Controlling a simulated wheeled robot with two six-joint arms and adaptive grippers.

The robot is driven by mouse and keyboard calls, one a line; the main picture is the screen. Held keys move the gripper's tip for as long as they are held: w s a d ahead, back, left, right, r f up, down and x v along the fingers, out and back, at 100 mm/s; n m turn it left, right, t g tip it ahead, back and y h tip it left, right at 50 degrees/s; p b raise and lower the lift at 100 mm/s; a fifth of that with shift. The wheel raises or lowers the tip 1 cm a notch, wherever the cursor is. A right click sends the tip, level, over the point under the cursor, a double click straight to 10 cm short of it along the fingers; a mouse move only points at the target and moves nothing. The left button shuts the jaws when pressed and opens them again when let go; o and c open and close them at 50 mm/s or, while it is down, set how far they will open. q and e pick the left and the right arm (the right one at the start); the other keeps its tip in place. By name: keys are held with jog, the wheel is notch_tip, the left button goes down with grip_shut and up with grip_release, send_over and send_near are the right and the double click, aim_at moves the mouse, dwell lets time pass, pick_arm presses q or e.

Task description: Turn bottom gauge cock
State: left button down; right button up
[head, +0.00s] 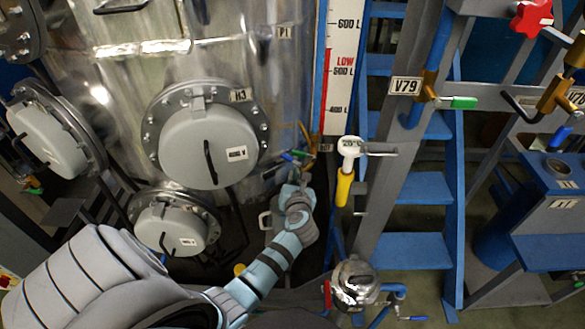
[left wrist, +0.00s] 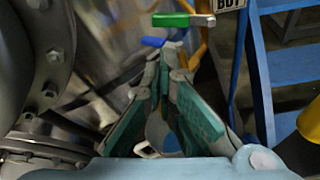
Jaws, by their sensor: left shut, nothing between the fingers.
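The bottom gauge cock sits at the foot of the tall level gauge (head: 340,65). It shows a green handle (head: 299,153) and a blue handle (head: 287,157). In the left wrist view, the green handle (left wrist: 184,20) is near the top, beside a white tag (left wrist: 228,4) reading "BOT", cut off by the edge. The blue handle (left wrist: 153,41) shows just beyond my fingertips. My left gripper (head: 303,178) is just below the handles, pointing up at them. In the wrist view, my left gripper (left wrist: 168,55) has its fingertips together and empty. Contact with the blue handle cannot be told. My right gripper is out of view.
The steel vessel with round manways (head: 207,146) stands close on the left. Blue steps (head: 412,250) and a grey frame stand farther right. A pump-like fitting (head: 355,283) is low in front.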

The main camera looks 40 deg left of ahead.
aim_at(292, 161)
pick_arm(q)
jog(key=b+x, duration=0.1)
jog(key=x, duration=0.2)
jog(key=b+x, duration=0.1)
jog(key=x, duration=0.3)
jog(key=shift+w+f, duration=0.2)
jog(key=shift+f, duration=0.15)
jog(key=shift+r, duration=0.1)
